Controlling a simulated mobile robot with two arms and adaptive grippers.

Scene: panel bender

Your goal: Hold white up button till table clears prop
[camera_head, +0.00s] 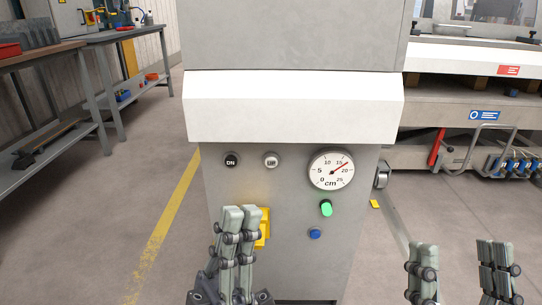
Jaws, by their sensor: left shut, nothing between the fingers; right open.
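The white UP button (271,160) is on the front of the grey cabinet (300,265), right of the black DN button (232,160). A round cm gauge (331,171) sits to its right, its needle between 15 and 20. My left gripper (243,212) is shut and empty in front of the cabinet, its tips below the UP button in the picture and apart from it. My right gripper (459,246) is open and empty at lower right. The machine's table (470,58) shows partly at right. A red bar (437,147) stands below it; I cannot tell whether it is the prop.
A green light (326,208) and a blue button (315,233) are below the gauge. A yellow part (264,228) is partly hidden behind my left gripper. A workbench (40,55) stands at left. Floor with a yellow line (165,235) is clear beside the cabinet.

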